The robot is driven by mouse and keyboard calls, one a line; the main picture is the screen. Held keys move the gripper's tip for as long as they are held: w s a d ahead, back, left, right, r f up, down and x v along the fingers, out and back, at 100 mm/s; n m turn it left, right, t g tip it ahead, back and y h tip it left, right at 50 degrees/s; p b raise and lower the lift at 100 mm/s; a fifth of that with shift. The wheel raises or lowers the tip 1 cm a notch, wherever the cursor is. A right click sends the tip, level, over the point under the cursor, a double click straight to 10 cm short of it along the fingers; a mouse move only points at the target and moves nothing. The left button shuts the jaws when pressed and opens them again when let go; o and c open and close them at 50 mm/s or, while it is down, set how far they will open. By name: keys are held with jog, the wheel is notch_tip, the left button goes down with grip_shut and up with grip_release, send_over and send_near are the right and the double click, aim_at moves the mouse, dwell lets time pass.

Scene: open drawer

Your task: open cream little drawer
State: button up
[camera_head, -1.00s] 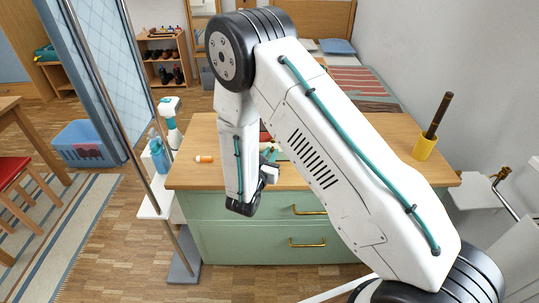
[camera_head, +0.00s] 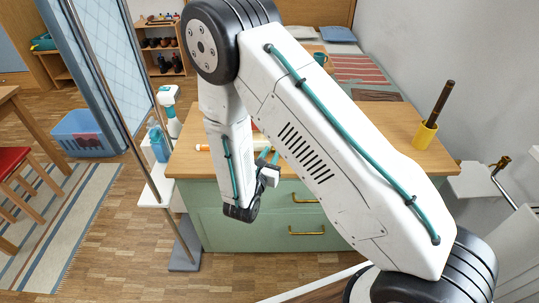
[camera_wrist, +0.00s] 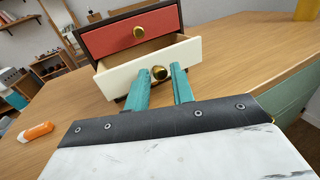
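A small cabinet stands on the wooden top in the wrist view. It has a red upper drawer (camera_wrist: 130,34), which is shut, and a cream little drawer (camera_wrist: 119,80) below it. The cream drawer is pulled partly out, and its inside shows behind the front panel. Its round brass knob (camera_wrist: 159,73) lies between the teal fingertips of my gripper (camera_wrist: 160,75). The fingers are apart, with a small gap seeming to show on each side of the knob. In the head view my arm hides most of the cabinet, and only parts of the teal fingers (camera_head: 267,156) show.
An orange and white marker or tube (camera_wrist: 36,132) lies left of the cabinet. The wooden top (camera_head: 355,157) belongs to a green dresser (camera_head: 240,232). A yellow cup (camera_head: 425,136) with a dark stick stands at its right. A mirror stand is at its left.

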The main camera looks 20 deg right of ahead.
jog(key=v, duration=0.7)
jog(key=shift+s+a, duration=0.25)
jog(key=shift+s, duration=0.05)
jog(key=s+d+r+m+g+h, duration=0.1)
jog(key=s+d+r+m+g, duration=1.05)
jog(key=s+m+g, duration=0.4)
jog(key=s+r+m+t+y, duration=0.1)
jog(key=s+r+m+y, duration=0.4)
jog(key=r, duration=0.3)
jog(key=s+r+m+t+y, duration=0.2)
jog(key=s+r+m+y, duration=0.3)
jog(key=r+m+y, duration=0.2)
jog(key=shift+s+a+r+y, duration=0.3)
jog(key=shift+s+r, duration=0.1)
jog(key=shift+r, duration=0.65)
